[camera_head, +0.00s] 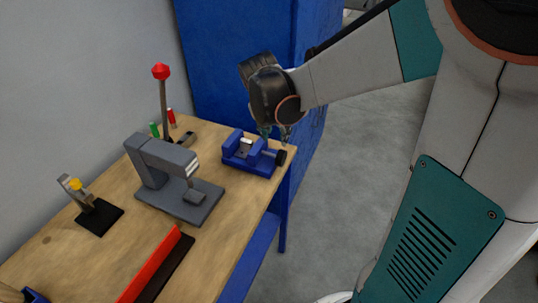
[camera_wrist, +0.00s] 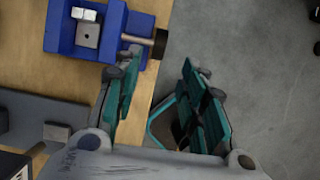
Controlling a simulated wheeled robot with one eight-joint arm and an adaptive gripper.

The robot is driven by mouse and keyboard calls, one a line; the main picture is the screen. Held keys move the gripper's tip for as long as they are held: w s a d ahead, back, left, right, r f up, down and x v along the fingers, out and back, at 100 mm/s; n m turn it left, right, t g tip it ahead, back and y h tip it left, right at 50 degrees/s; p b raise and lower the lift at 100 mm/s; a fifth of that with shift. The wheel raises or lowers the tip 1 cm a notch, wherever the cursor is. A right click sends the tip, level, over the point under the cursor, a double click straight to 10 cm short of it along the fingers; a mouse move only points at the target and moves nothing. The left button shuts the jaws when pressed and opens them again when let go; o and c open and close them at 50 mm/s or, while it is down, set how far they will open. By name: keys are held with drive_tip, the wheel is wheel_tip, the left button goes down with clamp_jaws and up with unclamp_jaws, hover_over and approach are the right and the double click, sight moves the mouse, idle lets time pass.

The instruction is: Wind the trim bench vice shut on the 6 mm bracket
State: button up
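The blue bench vice (camera_head: 240,160) stands at the right edge of the wooden bench; it shows at the top left of the wrist view (camera_wrist: 60,30). A small light metal piece, seemingly the bracket (camera_wrist: 88,33), sits between its jaws (camera_head: 246,146). I cannot tell whether the jaws touch it. The vice's screw ends in a dark round knob (camera_wrist: 160,43), which shows at the vice's right end (camera_head: 281,157). My gripper (camera_head: 276,138) is just above the knob. In the wrist view its teal-padded fingers (camera_wrist: 160,65) are spread and empty, with the knob just beyond their tips.
A red bar (camera_head: 150,265) lies near the front, and a black-based fixture (camera_head: 99,218) is at left. A blue cabinet (camera_head: 235,60) rises behind. Floor is open at right.

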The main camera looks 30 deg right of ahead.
sight(281, 151)
drive_tip(key=b+x, duration=0.4)
drive_tip(key=x, duration=0.9)
drive_tip(key=shift+w+d+f, duration=0.1)
drive_tip(key=shift+d+f, duration=0.05)
drive_tip(key=shift+f, duration=0.1)
clamp_jaws()
